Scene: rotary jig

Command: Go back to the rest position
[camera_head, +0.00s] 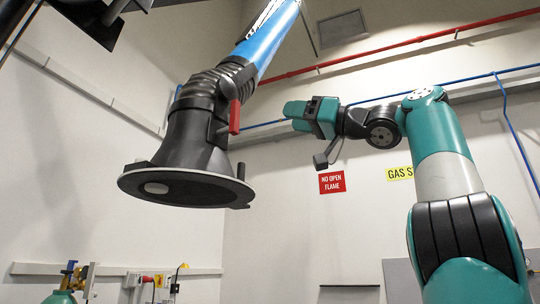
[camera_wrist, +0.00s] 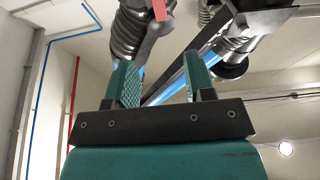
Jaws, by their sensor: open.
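My gripper (camera_head: 296,115) is at the end of my teal and black arm, raised high in the head view and pointing left. In the wrist view its two green fingers (camera_wrist: 157,85) stand well apart with nothing between them. The gripper is open and empty. It touches nothing that I can see. No rotary jig shows in either view.
A black extraction hood (camera_head: 185,150) on a blue duct hangs left of my gripper, apart from it in the picture. White walls carry a red pipe (camera_head: 400,42) and a red sign (camera_head: 332,182). A green cylinder (camera_head: 62,297) with valve fittings stands at bottom left.

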